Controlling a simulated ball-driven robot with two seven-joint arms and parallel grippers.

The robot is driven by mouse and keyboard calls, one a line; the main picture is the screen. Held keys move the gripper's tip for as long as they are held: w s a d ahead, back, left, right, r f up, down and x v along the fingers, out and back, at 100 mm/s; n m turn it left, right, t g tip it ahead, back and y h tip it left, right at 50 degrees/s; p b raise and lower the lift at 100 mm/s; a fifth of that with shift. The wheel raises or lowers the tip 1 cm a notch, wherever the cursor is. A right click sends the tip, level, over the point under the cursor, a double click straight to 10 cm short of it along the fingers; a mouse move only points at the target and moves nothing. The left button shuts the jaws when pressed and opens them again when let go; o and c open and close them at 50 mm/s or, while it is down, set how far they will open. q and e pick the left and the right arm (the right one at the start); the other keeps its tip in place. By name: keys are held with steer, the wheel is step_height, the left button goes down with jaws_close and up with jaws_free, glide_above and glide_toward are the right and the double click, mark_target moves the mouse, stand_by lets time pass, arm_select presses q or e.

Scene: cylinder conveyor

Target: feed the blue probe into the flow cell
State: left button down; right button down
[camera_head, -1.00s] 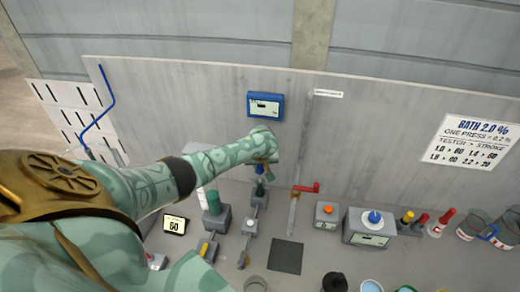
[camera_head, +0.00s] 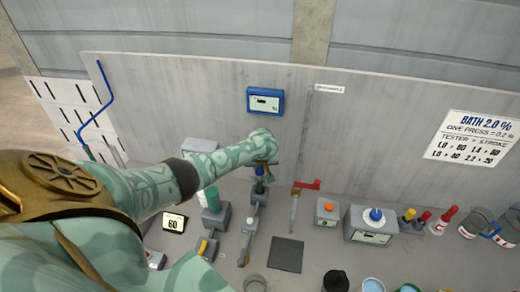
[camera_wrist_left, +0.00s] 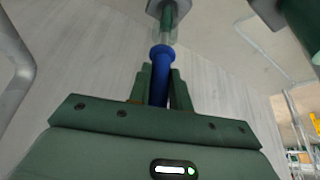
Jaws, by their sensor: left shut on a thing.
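My left gripper (camera_head: 262,164) is shut on the blue probe (camera_head: 259,171) at the wall side of the bench. In the left wrist view the blue probe (camera_wrist_left: 160,75) stands between the closed fingers (camera_wrist_left: 158,88), its wide round end pointing away from my wrist. Just beyond that end is a clear and green tubular piece (camera_wrist_left: 168,22) on a grey mount, which looks like the flow cell. It also shows below the gripper in the head view (camera_head: 258,187). I cannot tell whether the probe touches it or has entered it. My right gripper is not in view.
A red handle (camera_head: 307,184) stands close right of my left gripper. A green cylinder on a grey block (camera_head: 215,214) is close left. A blue-framed display (camera_head: 265,101) hangs above. A dark square pad (camera_head: 286,254) lies bare in front. Cups and bottles fill the right.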

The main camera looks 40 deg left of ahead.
mark_target(260, 171)
arm_select(q)
steer(key=shift+f+b, duration=1.1)
steer(key=shift+f, duration=0.5)
steer(key=c, duration=1.2)
jaws_free()
steer(key=p+v, duration=0.6)
steer(key=v, duration=1)
steer(key=shift+p, duration=0.35)
steer(key=shift+s, duration=0.1)
